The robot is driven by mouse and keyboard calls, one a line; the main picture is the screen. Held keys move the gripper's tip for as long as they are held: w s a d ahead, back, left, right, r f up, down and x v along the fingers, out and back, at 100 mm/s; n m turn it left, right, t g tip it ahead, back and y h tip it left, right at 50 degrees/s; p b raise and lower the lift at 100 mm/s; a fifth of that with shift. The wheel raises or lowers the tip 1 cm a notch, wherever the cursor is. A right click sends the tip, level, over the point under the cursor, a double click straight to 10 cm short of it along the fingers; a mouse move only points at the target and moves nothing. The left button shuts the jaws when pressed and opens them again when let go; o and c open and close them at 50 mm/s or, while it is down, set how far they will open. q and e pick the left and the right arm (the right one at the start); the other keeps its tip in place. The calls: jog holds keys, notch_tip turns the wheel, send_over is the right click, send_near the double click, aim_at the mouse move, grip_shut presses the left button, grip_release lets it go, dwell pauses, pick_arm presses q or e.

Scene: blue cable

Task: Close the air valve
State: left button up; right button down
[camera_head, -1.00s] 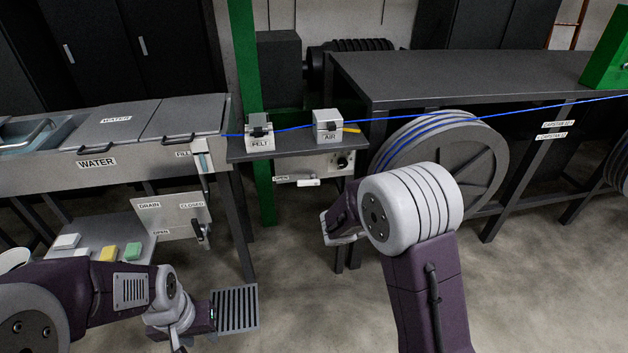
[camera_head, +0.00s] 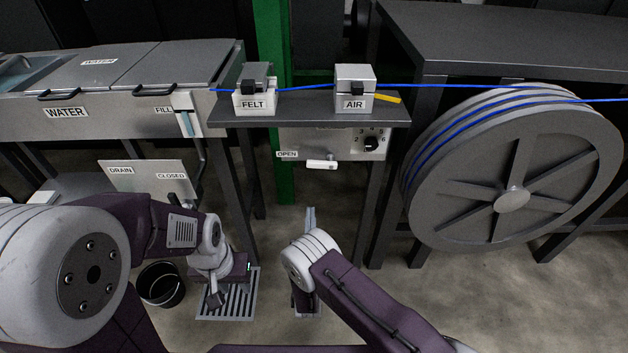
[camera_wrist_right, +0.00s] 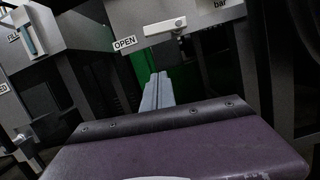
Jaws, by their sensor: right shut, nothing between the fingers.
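The air valve handle (camera_head: 320,165) is a small white bar on the grey panel (camera_head: 340,145) under the AIR box (camera_head: 354,88). It lies about level and points left toward the OPEN label (camera_head: 287,154). In the right wrist view the handle (camera_wrist_right: 164,29) is above and slightly right of my fingertips. My right gripper (camera_head: 310,215) is below the handle, apart from it, pointing toward the panel. Its fingers (camera_wrist_right: 158,88) are shut and empty. My left gripper (camera_head: 214,298) hangs low at the left over a floor grate, far from the valve; its fingers are unclear.
A numbered dial (camera_head: 371,143) is right of the handle. The FELT box (camera_head: 255,95) and a blue cable (camera_head: 430,86) are above. A large cable reel (camera_head: 512,165) stands right. The water tank (camera_head: 100,85) and drain panel (camera_head: 150,178) are left. A black bucket (camera_head: 160,285) stands below.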

aim_at(322, 161)
jog(key=w+r, duration=0.6)
jog(key=w, duration=0.3)
jog(key=shift+w+d+r+b, duration=0.3)
jog(key=shift+w+d+b, duration=0.05)
jog(key=shift+b, duration=0.1)
